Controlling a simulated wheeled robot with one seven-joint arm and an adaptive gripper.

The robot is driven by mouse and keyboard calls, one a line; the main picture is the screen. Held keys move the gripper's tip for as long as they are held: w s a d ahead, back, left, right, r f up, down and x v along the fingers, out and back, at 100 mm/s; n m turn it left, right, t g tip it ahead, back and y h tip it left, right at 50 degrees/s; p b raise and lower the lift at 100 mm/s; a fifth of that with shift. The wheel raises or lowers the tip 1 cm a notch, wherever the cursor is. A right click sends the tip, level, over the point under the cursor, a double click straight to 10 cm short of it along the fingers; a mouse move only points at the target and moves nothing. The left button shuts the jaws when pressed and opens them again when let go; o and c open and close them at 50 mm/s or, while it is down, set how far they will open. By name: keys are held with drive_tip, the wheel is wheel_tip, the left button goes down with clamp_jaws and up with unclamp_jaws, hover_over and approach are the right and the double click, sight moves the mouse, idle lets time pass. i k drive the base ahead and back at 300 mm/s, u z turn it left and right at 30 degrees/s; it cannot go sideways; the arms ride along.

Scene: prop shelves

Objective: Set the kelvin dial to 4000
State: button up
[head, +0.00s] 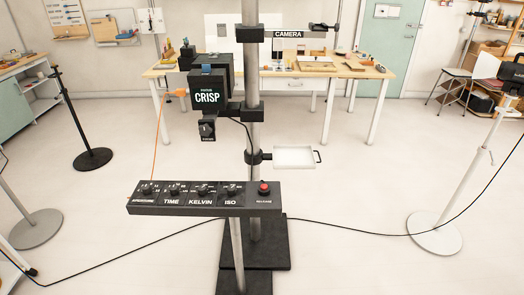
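The kelvin dial (203,190) is a small dark knob above the label "KELVIN" on a black control panel (140,209). Pale scale marks surround it, but they are too small to read, and I cannot tell where the knob points. The aperture dial (147,189) and the time dial (174,190) are to its left, and the ISO dial (232,189) is to its right. A red release button (264,188) is at the panel's right end. My gripper is not in view.
The panel stands on a grey post (236,243) with a dark base. An orange cord hangs behind the panel's left part. Black cables cross the open floor.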

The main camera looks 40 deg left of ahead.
sight(202, 189)
drive_tip(key=z, duration=0.3)
drive_tip(key=i, duration=0.25)
drive_tip(key=u, duration=3.45)
